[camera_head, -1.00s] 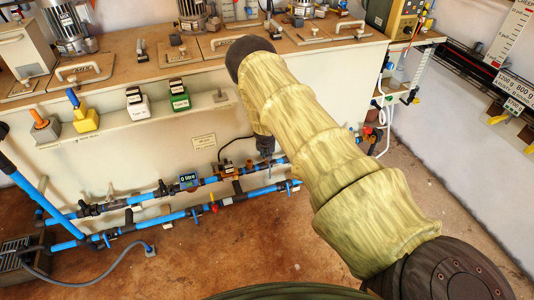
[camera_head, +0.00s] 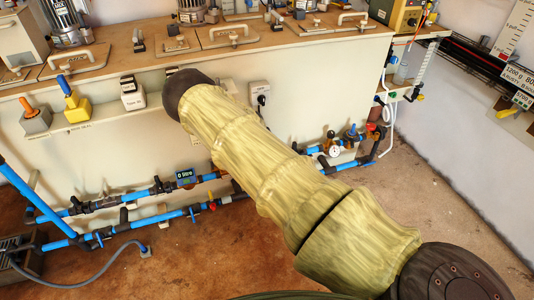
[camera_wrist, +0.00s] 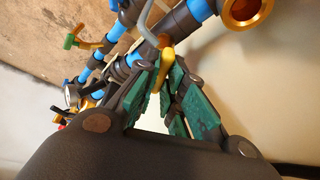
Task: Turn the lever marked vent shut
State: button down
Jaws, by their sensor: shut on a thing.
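In the wrist view my gripper (camera_wrist: 166,80) has its green-padded fingers closed around a slim yellow lever (camera_wrist: 166,62). The lever sits on a dark fitting of the blue pipework. No vent marking is legible on it. In the head view my gripper and this lever are hidden behind my sleeved arm, which reaches toward the pipes along the cabinet front.
In the wrist view a brass opening (camera_wrist: 243,9) and a green lever (camera_wrist: 74,42) are near the gripper. Floor on the right is clear.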

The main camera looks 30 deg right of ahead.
jog(key=shift+w+a+m+g+b, duration=0.1)
jog(key=shift+m+g+b, duration=0.3)
jog(key=shift+m+b, duration=0.65)
jog(key=shift+w+m+g+b, duration=0.1)
jog(key=shift+m+g+b, duration=0.3)
jog(key=shift+m+b, duration=0.6)
jog(key=shift+m, duration=0.25)
jog(key=c, duration=1.5)
grip_release()
jog(key=shift+s, duration=0.1)
jog(key=shift+r, duration=0.1)
